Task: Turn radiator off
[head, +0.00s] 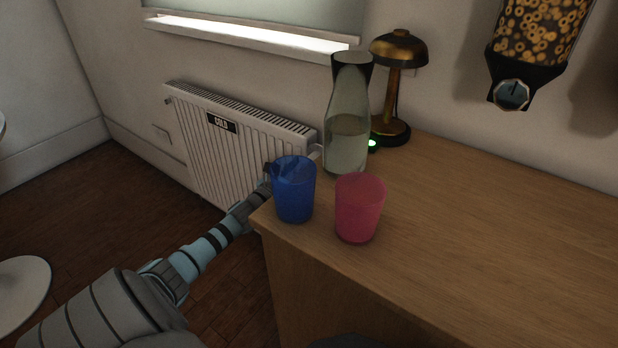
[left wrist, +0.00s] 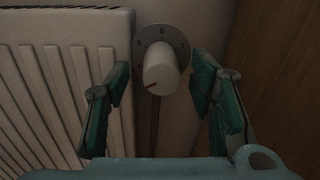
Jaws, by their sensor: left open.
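The white radiator (head: 215,150) is on the wall at the left in the head view, with a dark label reading "COLD". The round control knob (left wrist: 160,68) stands beside the radiator, with a dial marked 0 at the top. A reddish mark on the knob points down and slightly left. My left gripper (left wrist: 163,80) is open, with one finger on each side of the knob; contact cannot be told. In the head view, its end (head: 265,186) is partly hidden behind the blue cup.
A wooden counter (head: 480,220) fills the right. The blue cup (head: 293,190) and pink cup (head: 359,210) stand near its left edge, close to my left arm. A glass carafe (head: 346,130) and brass lamp (head: 395,85) stand behind. A wooden side panel (left wrist: 275,80) is right of the knob.

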